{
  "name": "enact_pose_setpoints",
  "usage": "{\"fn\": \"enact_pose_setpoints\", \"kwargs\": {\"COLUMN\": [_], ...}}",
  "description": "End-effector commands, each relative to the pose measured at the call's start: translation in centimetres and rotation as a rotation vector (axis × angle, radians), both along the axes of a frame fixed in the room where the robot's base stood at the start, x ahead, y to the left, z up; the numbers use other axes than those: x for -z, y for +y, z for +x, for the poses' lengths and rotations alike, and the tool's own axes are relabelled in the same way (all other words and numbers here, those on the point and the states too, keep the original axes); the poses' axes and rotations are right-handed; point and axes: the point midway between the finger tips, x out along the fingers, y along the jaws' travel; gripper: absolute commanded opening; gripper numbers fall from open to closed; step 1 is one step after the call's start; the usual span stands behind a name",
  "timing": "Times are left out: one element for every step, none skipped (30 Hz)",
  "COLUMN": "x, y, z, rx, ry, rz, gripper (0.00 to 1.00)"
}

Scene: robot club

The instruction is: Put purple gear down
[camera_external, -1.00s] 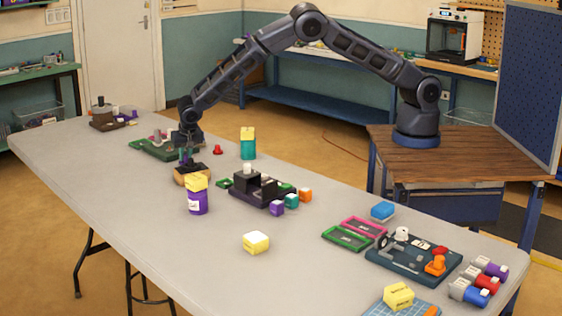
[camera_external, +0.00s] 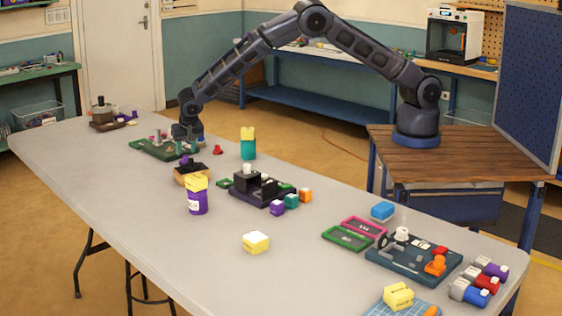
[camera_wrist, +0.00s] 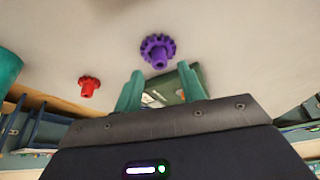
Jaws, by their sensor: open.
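The purple gear (camera_wrist: 158,47) rests on the pale table in the wrist view, apart from and beyond my gripper's fingertips. In the external view the purple gear (camera_external: 186,160) shows just behind a tan block, partly hidden. My gripper (camera_wrist: 160,80) is open, with its two teal fingers spread and nothing held between them. In the external view my gripper (camera_external: 188,142) is low over the table beside the green board (camera_external: 158,149), behind the gear. Its fingertips are hard to make out there.
A red gear (camera_external: 217,149) stands on the table to the right of my gripper, and a teal container (camera_external: 248,149) beyond it. The tan block (camera_external: 193,177), a purple container (camera_external: 197,203) and a black fixture (camera_external: 262,189) stand nearer. The table's near left part is clear.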

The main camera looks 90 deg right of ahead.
Motion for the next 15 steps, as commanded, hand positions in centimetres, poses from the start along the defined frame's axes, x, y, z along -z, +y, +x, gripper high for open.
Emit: {"fn": "enact_pose_setpoints", "kwargs": {"x": [-1.1, -1.7, -2.4, -3.0, -3.5, -4.2, -4.7, -5.1, -5.7, -6.1, -6.4, -6.9, -7.2, -7.4, -7.7], "y": [0.5, 0.7, 1.0, 1.2, 1.3, 1.5, 1.7, 1.9, 2.1, 2.2, 2.4, 2.5, 2.6, 2.7, 2.7], "z": [-0.2, -0.3, -0.5, -0.6, -0.7, -0.8, -1.0, -1.1, -1.2, -1.3, -1.3, -1.4, -1.5, -1.5, -1.6], "rx": [-0.002, -0.002, -0.002, -0.002, -0.002, -0.002, -0.001, -0.001, -0.001, -0.002, -0.001, -0.001, -0.001, -0.001, -0.001], "ry": [-0.002, -0.002, -0.001, -0.001, -0.001, -0.001, 0.0, 0.0, 0.0, -0.001, -0.001, -0.001, -0.001, 0.0, 0.0], "rz": [0.001, 0.001, 0.001, 0.001, 0.001, 0.001, 0.0, 0.0, 0.0, -0.001, -0.001, -0.001, -0.001, 0.0, 0.0], "gripper": [0.4, 0.4, 0.4, 0.4, 0.4, 0.4, 0.4, 0.4, 0.4, 0.4, 0.4, 0.4, 0.4, 0.4, 0.4]}}
